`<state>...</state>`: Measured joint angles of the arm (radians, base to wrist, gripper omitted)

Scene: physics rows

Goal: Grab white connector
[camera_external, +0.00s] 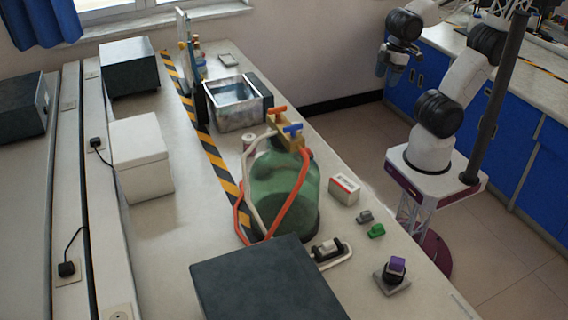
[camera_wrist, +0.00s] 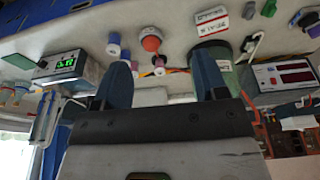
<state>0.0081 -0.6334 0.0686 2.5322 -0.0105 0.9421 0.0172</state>
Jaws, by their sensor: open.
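A small grey-white connector (camera_external: 364,216) lies on the bench near its right edge, beside a green connector (camera_external: 376,230). It is the closest match I see to a white connector, but its colour looks grey. It appears to show again at the top of the wrist view (camera_wrist: 249,10), next to the green piece (camera_wrist: 268,8). My gripper (camera_external: 382,64) is raised at the upper right, over the floor gap and well apart from the connector. In the wrist view my two blue fingers (camera_wrist: 163,80) are spread, with nothing held between them.
A green bottle (camera_external: 283,190) with red and white tubes stands mid-bench. A red-and-white box (camera_external: 344,188) and a purple-knobbed device (camera_external: 395,270) flank the connectors. A dark box (camera_external: 265,284) is at the front. A metal basin (camera_external: 235,112) and white box (camera_external: 141,158) stand farther back.

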